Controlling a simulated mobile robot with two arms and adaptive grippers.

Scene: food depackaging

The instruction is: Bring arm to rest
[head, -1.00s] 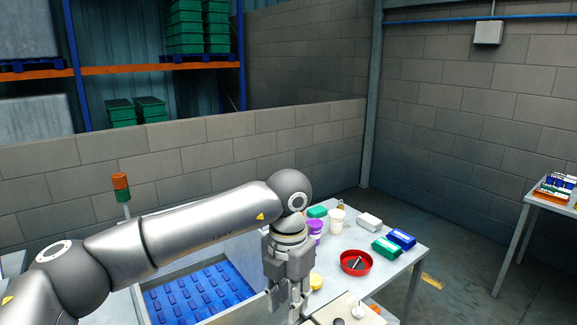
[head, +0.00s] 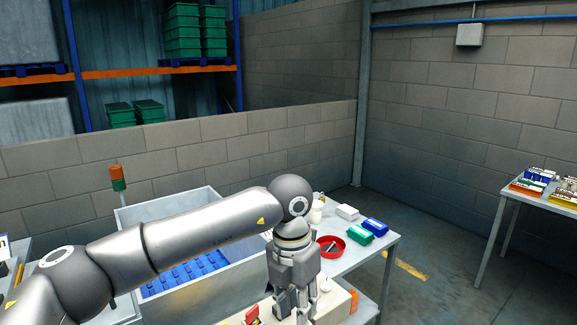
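My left arm reaches in from the left across the head view. My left gripper (head: 293,307) points down over the near end of the table, in front of a cream-coloured box (head: 336,304). Its fingers are small and partly overlap dark parts, so I cannot tell whether they are apart or hold anything. My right gripper is not in view.
A grey bin with a blue slotted floor (head: 195,268) stands behind my arm. The table (head: 372,250) carries a red bowl (head: 331,246), green (head: 360,235) and blue (head: 375,226) packs and a white block (head: 347,212).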

